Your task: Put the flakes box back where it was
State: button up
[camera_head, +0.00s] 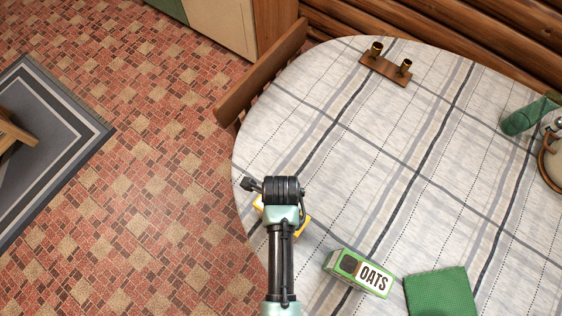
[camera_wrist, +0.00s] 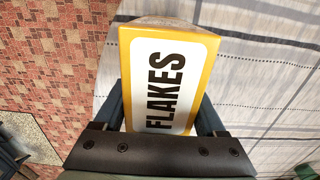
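The flakes box (camera_wrist: 165,85) is yellow with a white label reading FLAKES. In the wrist view it sits between the two fingers of my gripper (camera_wrist: 165,112), which lie against its left and right sides. In the head view my gripper (camera_head: 283,205) is over the left edge of the round table, and my arm hides most of the flakes box. Only yellow bits of the box (camera_head: 302,224) show around the wrist. I cannot tell whether the box rests on the table or hangs just above it.
The table (camera_head: 350,130) has a striped cloth. A green oats box (camera_head: 360,273) lies right of my gripper, beside a green cloth (camera_head: 440,293). A chair (camera_head: 262,72) is at the far-left edge.

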jog(key=o, duration=0.3)
jog(key=shift+o, duration=0.2)
notch_tip(320, 180, up, 12)
jog(key=shift+f, duration=0.1)
jog(key=w+r+n+t, duration=0.8)
jog(key=w+r+t, duration=0.1)
jog(key=w+r, duration=0.85)
jog(key=w+r+n+t, duration=0.2)
jog(key=r+n+t, duration=0.1)
jog(key=r, duration=0.5)
jog(key=w+r+n+t, duration=0.2)
jog(key=w+r+t, duration=0.1)
jog(key=r, duration=0.5)
notch_tip(320, 180, up, 15)
jog(key=s+n+t, duration=0.2)
jog(key=n+t, duration=0.3)
jog(key=s+r+n+t, duration=0.3)
jog(key=s+r, duration=0.2)
jog(key=r, duration=0.4)
jog(key=s+r+n+t, duration=0.4)
jog(key=s+r, duration=0.2)
jog(key=r, duration=0.3)
jog(key=shift+r, duration=0.2)
